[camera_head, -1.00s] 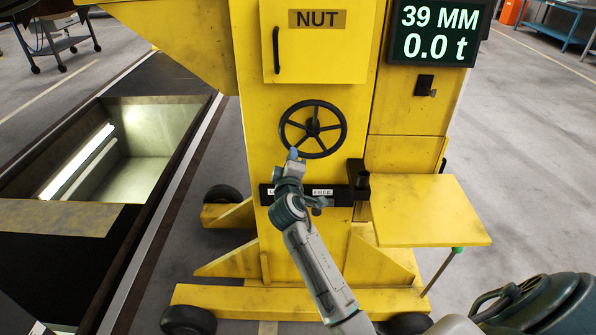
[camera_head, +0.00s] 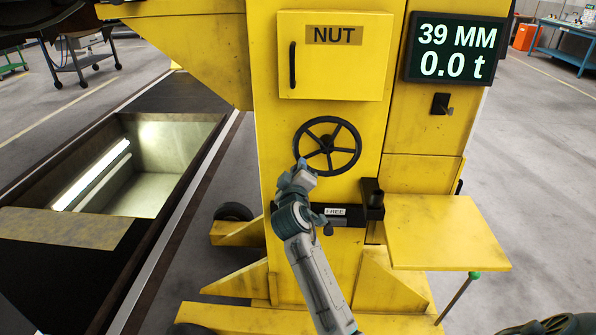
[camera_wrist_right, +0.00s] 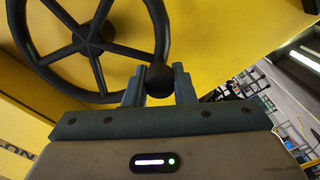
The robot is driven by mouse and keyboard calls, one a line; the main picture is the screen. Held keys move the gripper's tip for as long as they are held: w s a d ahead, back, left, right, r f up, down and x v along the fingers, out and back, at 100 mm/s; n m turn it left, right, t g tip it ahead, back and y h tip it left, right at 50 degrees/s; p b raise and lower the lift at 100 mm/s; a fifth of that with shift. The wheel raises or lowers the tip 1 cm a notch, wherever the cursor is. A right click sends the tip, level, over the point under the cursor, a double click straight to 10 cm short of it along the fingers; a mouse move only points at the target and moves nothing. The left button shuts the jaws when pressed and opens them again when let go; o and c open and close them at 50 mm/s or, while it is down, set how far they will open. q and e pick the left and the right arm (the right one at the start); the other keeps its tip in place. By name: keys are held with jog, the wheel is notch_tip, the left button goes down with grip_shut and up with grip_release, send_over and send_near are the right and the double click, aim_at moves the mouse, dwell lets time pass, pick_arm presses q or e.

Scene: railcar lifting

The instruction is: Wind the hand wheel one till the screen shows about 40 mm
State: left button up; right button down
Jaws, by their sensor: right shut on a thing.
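The black hand wheel (camera_head: 327,121) is on the front of the yellow column, below the NUT door. My right gripper (camera_head: 299,167) is at the wheel's lower left rim. In the right wrist view my right gripper (camera_wrist_right: 158,92) is shut on the wheel's round black knob (camera_wrist_right: 158,76), with a finger on each side. The wheel's rim and spokes (camera_wrist_right: 90,45) show just beyond it. The screen (camera_head: 456,50) reads 39 MM and 0.0 t. My left gripper is not in view.
The NUT door (camera_head: 335,65) is shut. Below the wheel is a black bracket (camera_head: 372,205) with a label reading FREE. A yellow shelf (camera_head: 445,235) stands out at the right. An open lit pit (camera_head: 165,160) lies at the left.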

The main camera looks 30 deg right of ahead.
jog(key=c, duration=1.2)
grip_release()
jog(key=shift+s+a, duration=0.15)
jog(key=shift+s, duration=0.05)
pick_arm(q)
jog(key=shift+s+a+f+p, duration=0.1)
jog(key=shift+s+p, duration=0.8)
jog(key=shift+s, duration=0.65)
pick_arm(e)
jog(key=v, duration=1)
jog(key=shift+s+a, duration=0.15)
jog(key=shift+a, duration=0.05)
jog(key=shift+f, duration=0.1)
